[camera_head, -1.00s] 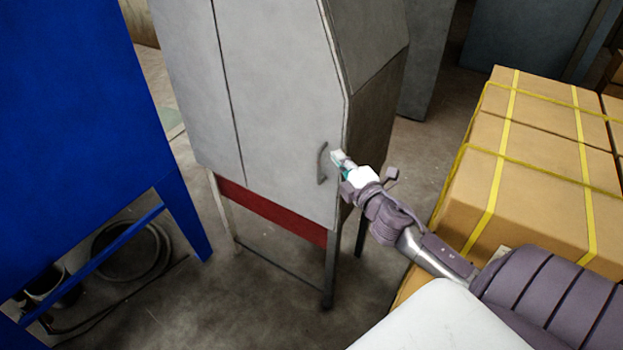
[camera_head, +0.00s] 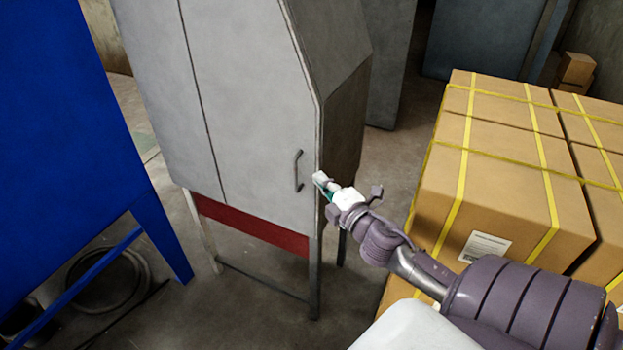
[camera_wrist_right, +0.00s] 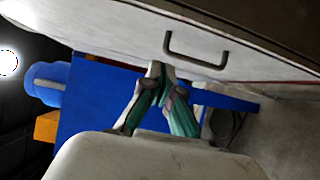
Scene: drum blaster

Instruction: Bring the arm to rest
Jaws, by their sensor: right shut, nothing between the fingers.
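My right arm reaches in from the lower right of the head view. Its gripper (camera_head: 321,181) is shut and empty, close to the right edge of the grey cabinet (camera_head: 255,90) and just right of the door handle (camera_head: 299,171). In the right wrist view the shut fingers (camera_wrist_right: 160,75) show in the middle, with the handle (camera_wrist_right: 196,55) apart from them, above and to the right. The cabinet door is closed. My left gripper is not in view.
Strapped cardboard boxes (camera_head: 500,170) are stacked at the right, close behind my right arm. Bare floor lies in front of the grey cabinet.

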